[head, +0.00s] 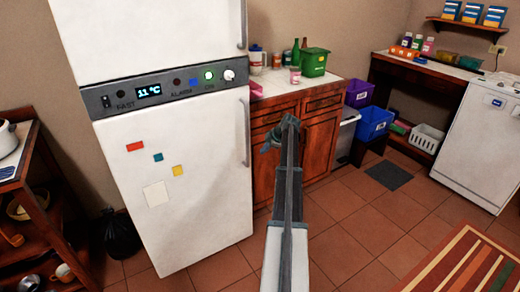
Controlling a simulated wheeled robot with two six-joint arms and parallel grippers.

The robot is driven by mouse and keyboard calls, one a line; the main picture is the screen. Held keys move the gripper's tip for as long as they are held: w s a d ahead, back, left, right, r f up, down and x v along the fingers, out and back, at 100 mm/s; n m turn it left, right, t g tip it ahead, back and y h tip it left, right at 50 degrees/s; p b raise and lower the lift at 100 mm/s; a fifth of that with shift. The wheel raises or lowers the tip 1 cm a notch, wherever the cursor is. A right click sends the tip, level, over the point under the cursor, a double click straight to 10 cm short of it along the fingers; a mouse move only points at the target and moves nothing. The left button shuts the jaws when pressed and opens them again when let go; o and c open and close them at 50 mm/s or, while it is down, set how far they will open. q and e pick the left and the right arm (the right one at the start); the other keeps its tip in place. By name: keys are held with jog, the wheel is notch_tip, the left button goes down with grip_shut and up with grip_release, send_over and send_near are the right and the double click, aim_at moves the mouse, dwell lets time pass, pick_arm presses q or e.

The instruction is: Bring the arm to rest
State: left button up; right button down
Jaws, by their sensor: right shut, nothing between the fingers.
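My right arm reaches up from the bottom middle of the head view. My right gripper (284,128) is at its far end, in front of the wooden cabinet (321,139), and it is shut with nothing held. I cannot tell how far it is from the cabinet doors. My left gripper does not show.
A white fridge (180,190) stands left of the arm. A counter (330,88) with a green bin (313,62) is behind. Purple (359,93) and blue (374,123) crates sit right of the cabinet. Tiled floor is open at right, with a striped rug (465,262).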

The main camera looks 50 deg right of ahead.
jog(key=p+v, duration=0.1)
jog(key=v, duration=0.1)
jog(key=p+v, duration=0.1)
jog(key=d+p+v, duration=0.1)
jog(key=v, duration=0.1)
jog(key=shift+s+r+p, duration=0.2)
jog(key=shift+r+p, duration=0.1)
jog(key=w+a+r+g+y+p, duration=0.15)
jog(key=w+a, duration=0.25)
jog(key=a, duration=1.1)
jog(key=w+a+m+g+p, duration=0.1)
jog(key=w+a+p, duration=0.15)
jog(key=a, duration=1.25)
jog(key=w+a+g+y+p, duration=0.15)
jog(key=w+a, duration=0.35)
jog(key=a, duration=1)
jog(key=s+a+r+m+g+h+p, duration=0.1)
jog(key=s+a, duration=0.6)
jog(key=a, duration=0.4)
jog(key=s+a+r+m+g+h+p, duration=0.1)
jog(key=s+a+r+p, duration=0.1)
jog(key=s+a, duration=0.5)
jog(key=s+a+r+m+g+h+p, duration=0.1)
jog(key=s+a, duration=0.6)
jog(key=a, duration=0.9)
jog(key=shift+s+r+h+p, duration=0.4)
jog(key=shift+r+h+p, duration=0.1)
jog(key=shift+r+p, duration=0.2)
